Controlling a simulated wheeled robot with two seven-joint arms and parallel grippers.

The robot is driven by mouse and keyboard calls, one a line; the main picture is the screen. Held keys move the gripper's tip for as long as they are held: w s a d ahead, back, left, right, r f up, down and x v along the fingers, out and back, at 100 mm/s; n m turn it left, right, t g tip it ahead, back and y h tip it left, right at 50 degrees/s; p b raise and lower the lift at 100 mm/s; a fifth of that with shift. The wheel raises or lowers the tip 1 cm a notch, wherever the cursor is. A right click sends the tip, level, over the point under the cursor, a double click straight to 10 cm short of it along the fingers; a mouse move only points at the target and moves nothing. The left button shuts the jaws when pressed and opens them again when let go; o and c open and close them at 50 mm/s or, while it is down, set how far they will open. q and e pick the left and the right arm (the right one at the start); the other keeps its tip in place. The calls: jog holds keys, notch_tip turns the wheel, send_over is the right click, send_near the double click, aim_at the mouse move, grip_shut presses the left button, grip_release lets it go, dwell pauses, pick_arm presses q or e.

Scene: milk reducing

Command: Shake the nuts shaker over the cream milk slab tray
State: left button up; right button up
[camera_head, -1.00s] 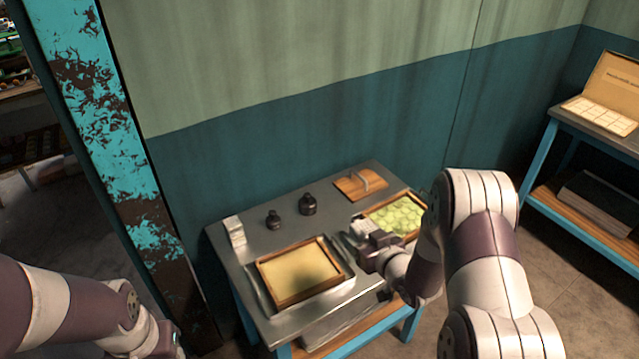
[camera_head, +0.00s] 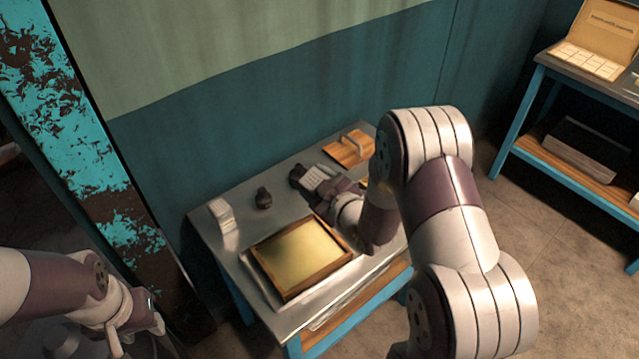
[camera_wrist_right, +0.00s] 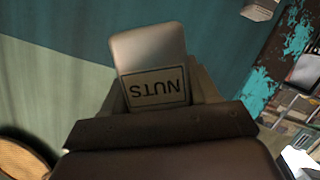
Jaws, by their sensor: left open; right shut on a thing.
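The nuts shaker is a pale box (camera_wrist_right: 148,50) with an upside-down "NUTS" label in the right wrist view. My right gripper (camera_head: 318,190) is shut on it. In the head view the shaker (camera_head: 316,176) is above the table, near the back right corner of the cream milk slab tray. The tray is a wooden frame (camera_head: 291,293) around a smooth, pale yellow slab (camera_head: 300,257) on the table's front part. I see no nuts on the slab. My left gripper (camera_head: 140,335) is open at the lower left, away from the table; its fingers are hard to make out.
A white box (camera_head: 222,215) stands at the table's left end. A wooden piece with a handle (camera_head: 351,148) lies at the back right. My right arm covers the table's right end.

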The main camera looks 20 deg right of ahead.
jog(key=a+f+n+t+b, duration=0.1)
jog(key=f+n+b, duration=0.3)
jog(key=b, duration=0.3)
jog(key=f+n+t+h+b, duration=0.1)
jog(key=f+n+t+b, duration=0.1)
jog(key=f+n+b, duration=0.2)
jog(key=a+f+n+t+b, duration=0.1)
jog(key=f+n+b, duration=0.3)
jog(key=n+b, duration=0.3)
jog(key=shift+s+a+f+t+h+b, duration=0.15)
jog(key=shift+s+a+t+h+b, duration=0.2)
jog(key=shift+b, duration=1.55)
jog(key=shift+d+n, duration=0.1)
jog(key=shift+n, duration=0.4)
